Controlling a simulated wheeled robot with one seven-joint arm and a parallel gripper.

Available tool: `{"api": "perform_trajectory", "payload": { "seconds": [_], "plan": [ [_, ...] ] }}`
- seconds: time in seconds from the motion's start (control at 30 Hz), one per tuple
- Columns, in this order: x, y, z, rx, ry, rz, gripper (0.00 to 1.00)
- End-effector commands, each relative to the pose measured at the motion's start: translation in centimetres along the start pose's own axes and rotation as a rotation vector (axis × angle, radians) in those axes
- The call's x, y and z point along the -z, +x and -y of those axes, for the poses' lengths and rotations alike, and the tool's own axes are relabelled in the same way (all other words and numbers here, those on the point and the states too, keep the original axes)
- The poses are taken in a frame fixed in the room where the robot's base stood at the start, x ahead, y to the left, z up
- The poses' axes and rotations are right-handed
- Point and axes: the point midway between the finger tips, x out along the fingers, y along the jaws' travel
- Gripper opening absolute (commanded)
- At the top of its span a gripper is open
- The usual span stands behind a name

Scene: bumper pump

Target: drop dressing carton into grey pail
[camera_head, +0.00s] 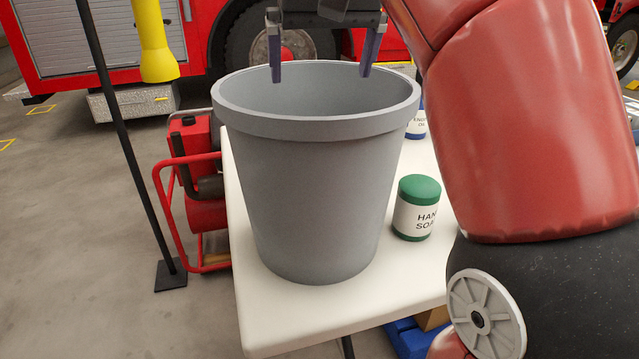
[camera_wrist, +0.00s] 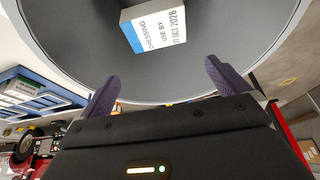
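The grey pail (camera_head: 318,190) stands upright on the white table in the head view. My gripper (camera_head: 320,78) is above the pail's mouth, with its two fingers wide apart and nothing between them. In the wrist view the white and blue dressing carton (camera_wrist: 157,27) shows within the pail's round opening, apart from the fingers of my gripper (camera_wrist: 162,72). The pail's inner wall (camera_wrist: 180,88) surrounds it. I cannot tell whether the carton touches the bottom. The carton is hidden by the pail's wall in the head view.
A green hand soap tin (camera_head: 416,208) stands right of the pail on the white table (camera_head: 400,290). A partly hidden blue-and-white tin (camera_head: 417,122) is behind it. A red pump (camera_head: 195,185) and a black pole (camera_head: 130,150) are at the left.

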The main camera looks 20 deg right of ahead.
Motion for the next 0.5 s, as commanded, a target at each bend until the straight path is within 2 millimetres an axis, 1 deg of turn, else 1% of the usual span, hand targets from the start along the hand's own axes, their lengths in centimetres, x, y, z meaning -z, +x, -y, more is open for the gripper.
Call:
{"api": "perform_trajectory", "payload": {
  "seconds": [0.17, 0.27, 0.37, 0.43, 0.5],
  "plan": [
    [0.0, 0.0, 0.0, 0.0, 0.0, 0.0, 1.0],
    [0.0, -0.5, 0.0, 0.0, 0.0, 0.0, 1.0],
    [0.1, -1.7, 0.0, -0.001, 0.001, -0.002, 1.0],
    [0.1, -3.0, 0.0, -0.001, 0.001, -0.003, 1.0],
    [0.1, -3.6, 0.0, -0.001, 0.001, -0.002, 1.0]
  ]
}}
